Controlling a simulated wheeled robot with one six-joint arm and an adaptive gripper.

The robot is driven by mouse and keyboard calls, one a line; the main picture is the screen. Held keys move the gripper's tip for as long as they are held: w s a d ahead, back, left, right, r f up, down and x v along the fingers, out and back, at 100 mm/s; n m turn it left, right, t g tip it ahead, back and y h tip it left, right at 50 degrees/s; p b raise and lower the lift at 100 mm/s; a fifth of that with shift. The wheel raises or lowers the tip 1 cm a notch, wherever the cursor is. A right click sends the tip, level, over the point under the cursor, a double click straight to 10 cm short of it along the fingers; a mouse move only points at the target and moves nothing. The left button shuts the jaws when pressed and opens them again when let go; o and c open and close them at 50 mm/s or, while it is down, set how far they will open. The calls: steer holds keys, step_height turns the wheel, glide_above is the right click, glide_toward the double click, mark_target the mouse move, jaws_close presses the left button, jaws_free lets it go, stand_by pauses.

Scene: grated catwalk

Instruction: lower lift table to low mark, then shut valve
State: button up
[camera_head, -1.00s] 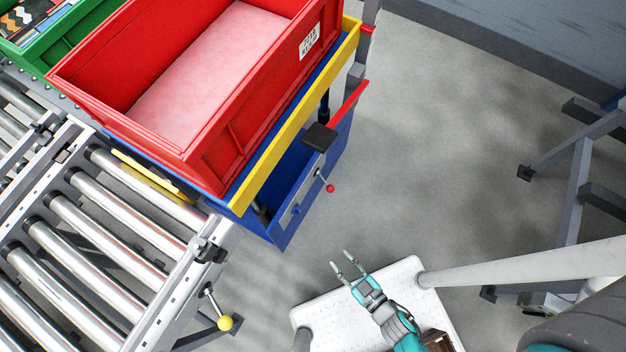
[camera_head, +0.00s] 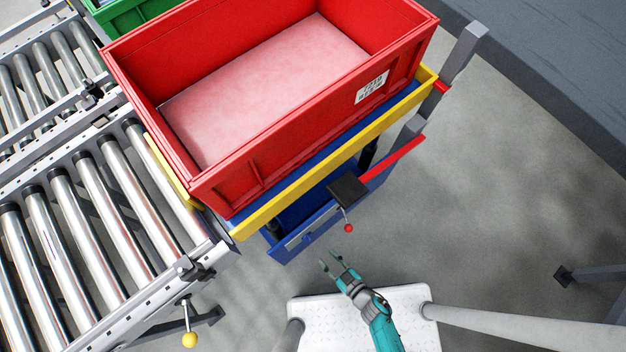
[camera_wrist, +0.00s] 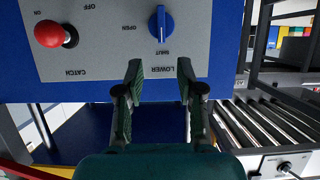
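The lift table's yellow-edged top (camera_head: 345,162) carries a large red bin (camera_head: 225,185) and stands beyond the roller conveyor's end. A grey post (camera_head: 462,55) beside it bears a small red mark (camera_head: 441,87). On the blue base is a control panel; the wrist view shows it upside down (camera_wrist: 110,55). Its blue valve knob (camera_wrist: 160,24) has OPEN and SHUT labels; its white line seems in line with SHUT, above LOWER. A red knob (camera_wrist: 52,34) sits by CATCH, ON and OFF. My gripper (camera_head: 330,260) is open and empty before the panel; its fingers show in the wrist view (camera_wrist: 160,78).
The roller conveyor (camera_head: 95,215) fills the left, with a yellow-ball lever (camera_head: 189,338) at its near corner. A black pad (camera_head: 347,190) and a red-ball lever (camera_head: 348,228) jut from the lift table, near a red bar (camera_head: 395,158). Open floor lies right.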

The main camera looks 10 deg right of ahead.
mark_target(310, 240)
steer(key=shift+x, duration=4.9)
steer(key=shift+s+f, duration=0.1)
jaws_close()
